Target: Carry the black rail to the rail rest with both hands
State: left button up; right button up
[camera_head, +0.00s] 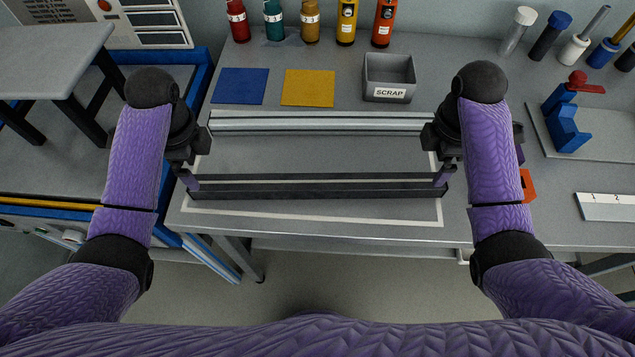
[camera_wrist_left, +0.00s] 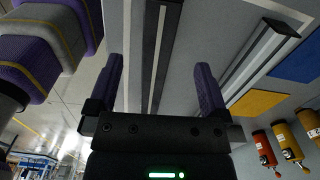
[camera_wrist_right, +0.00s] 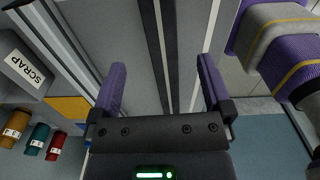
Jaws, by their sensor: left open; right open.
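The black rail (camera_head: 315,188) lies left to right near the table's front edge, inside a white outline. My left gripper (camera_head: 190,182) is open at its left end, and my right gripper (camera_head: 443,178) is open at its right end. In the left wrist view the black rail (camera_wrist_left: 155,60) runs between the spread fingers. In the right wrist view the black rail (camera_wrist_right: 162,50) also runs between the fingers. I cannot tell whether either finger touches it. A silver rail (camera_head: 320,122) lies parallel behind it. I cannot tell which thing is the rail rest.
A grey SCRAP bin (camera_head: 389,78), a yellow mat (camera_head: 308,88) and a blue mat (camera_head: 240,86) lie behind the rails. Several bottles stand at the back. A blue clamp fixture (camera_head: 567,125) and an orange object (camera_head: 527,185) are on the right. A blue-edged bench (camera_head: 200,85) stands left.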

aim_at(208, 182)
pick_arm(q)
notch_tip(208, 182, down, 8)
jog(key=shift+f, duration=0.25)
pick_arm(e)
notch_tip(208, 182, down, 9)
jog(key=shift+r, duration=0.2)
pick_arm(q)
grip_shut()
pick_arm(e)
grip_shut()
jog(key=shift+r, duration=0.1)
dwell(0.5)
